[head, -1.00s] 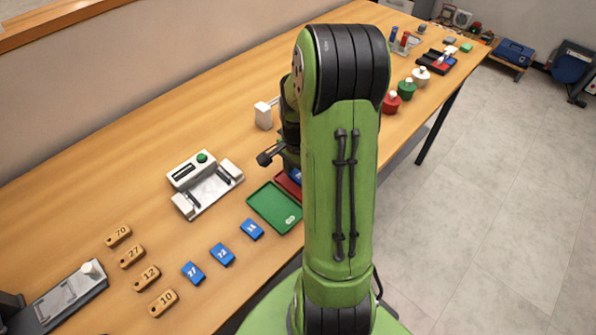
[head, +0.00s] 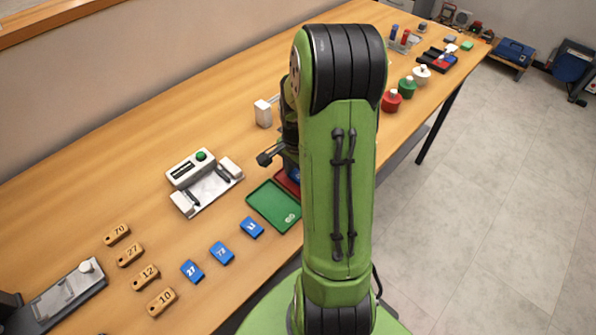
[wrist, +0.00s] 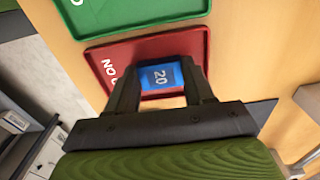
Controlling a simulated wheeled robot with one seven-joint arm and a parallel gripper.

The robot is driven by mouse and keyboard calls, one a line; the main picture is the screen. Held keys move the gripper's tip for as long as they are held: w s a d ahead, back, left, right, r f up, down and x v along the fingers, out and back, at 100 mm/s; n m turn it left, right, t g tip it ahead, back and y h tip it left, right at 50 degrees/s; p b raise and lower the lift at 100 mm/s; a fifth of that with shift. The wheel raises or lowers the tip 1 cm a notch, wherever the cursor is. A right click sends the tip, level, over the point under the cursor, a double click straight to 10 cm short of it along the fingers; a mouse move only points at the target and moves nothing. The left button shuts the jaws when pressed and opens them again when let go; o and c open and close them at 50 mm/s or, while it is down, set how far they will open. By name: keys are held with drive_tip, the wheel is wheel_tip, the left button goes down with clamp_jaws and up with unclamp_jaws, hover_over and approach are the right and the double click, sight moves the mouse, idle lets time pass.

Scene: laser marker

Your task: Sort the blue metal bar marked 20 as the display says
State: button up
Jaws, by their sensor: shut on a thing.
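The blue metal bar marked 20 (wrist: 161,77) is between the fingers of my gripper (wrist: 163,88) in the wrist view. My gripper is shut on it, over the red tray (wrist: 97,61) with white "NO" lettering. I cannot tell whether the bar touches the tray floor. The green tray (wrist: 130,12) lies beside the red one, and it also shows in the head view (head: 268,212). The marking machine with its display (head: 183,170) and green button stands left of the trays; the display text is too small to read.
Blue bars marked 27 (head: 192,271), 72 (head: 222,252) and one more (head: 252,227) lie in a row before the green tray. Several wooden tags (head: 145,277) lie further left.

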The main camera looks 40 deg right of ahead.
drive_tip(key=o, duration=1.2)
drive_tip(key=shift+o, duration=0.2)
drive_tip(key=shift+r, duration=0.1)
wheel_tip(320, 180, up, 16)
drive_tip(key=p, duration=0.4)
drive_tip(key=shift+f, duration=0.2)
drive_tip(key=s+a+r+n+t, duration=0.2)
drive_tip(key=s+a+n, duration=0.3)
drive_tip(key=a+n, duration=0.3)
drive_tip(key=s+a+r+n+t, duration=0.3)
drive_tip(key=s+a+r+n, duration=0.2)
drive_tip(key=a+n, duration=0.4)
drive_tip(key=s+a, duration=0.1)
drive_tip(key=a, duration=0.1)
drive_tip(key=shift+a+r+n+t, duration=0.15)
drive_tip(key=shift+a+n+t, duration=0.15)
drive_tip(key=shift+a, duration=0.05)
